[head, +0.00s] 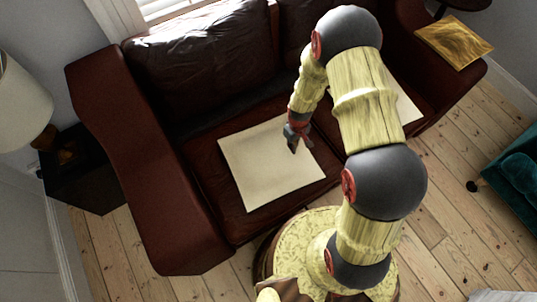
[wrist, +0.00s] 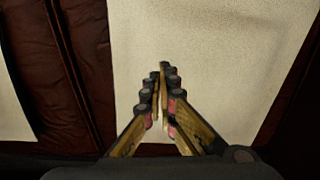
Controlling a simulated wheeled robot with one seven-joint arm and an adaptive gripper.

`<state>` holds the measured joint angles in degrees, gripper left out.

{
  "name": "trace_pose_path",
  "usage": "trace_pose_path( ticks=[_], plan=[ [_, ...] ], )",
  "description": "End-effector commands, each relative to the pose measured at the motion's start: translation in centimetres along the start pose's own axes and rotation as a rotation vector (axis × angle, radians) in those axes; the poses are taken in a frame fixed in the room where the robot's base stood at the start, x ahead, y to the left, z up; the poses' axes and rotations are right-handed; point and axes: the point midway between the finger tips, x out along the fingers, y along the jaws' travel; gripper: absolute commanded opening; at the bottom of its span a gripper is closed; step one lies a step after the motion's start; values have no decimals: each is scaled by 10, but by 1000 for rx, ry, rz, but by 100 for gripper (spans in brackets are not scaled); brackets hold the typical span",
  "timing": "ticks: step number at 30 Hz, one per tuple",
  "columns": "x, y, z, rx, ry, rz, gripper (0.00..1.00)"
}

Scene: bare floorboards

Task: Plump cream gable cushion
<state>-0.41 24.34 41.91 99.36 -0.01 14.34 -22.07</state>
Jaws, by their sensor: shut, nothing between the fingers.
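A flat, square cream cushion (head: 262,172) lies on the left seat of a dark red leather sofa. My gripper (head: 293,147) is over its upper right part in the head view. In the wrist view my gripper (wrist: 162,72) is shut and empty, pointing at the cream cushion (wrist: 215,45), which fills the middle of that view. I cannot tell whether the fingertips touch it. A second cream cushion (head: 407,107) lies on the right seat, partly hidden by my arm. Which one is the gable cushion I cannot tell.
The sofa (head: 150,165) has high arms and a backrest. A gold cushion (head: 454,42) lies on its right arm. A lamp (head: 22,103) and dark side table (head: 75,170) stand at left, a teal seat (head: 515,175) at right. Floorboards (head: 455,230) are clear at lower right.

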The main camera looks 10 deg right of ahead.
Motion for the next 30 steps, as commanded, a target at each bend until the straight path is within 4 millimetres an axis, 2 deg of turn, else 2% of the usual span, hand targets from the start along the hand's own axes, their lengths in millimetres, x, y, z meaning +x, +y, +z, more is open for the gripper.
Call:
trace_pose_path(
  ticks=[9, 15, 19, 30],
  plan=[
    [-3, -63, 33, -6, -3, -1, 0],
    [-3, -95, 49, -3, -2, -1, 0],
    [-2, -101, 53, -1, -1, 0, 0],
    [-2, -101, 53, 0, -1, 0, 0]
  ],
)
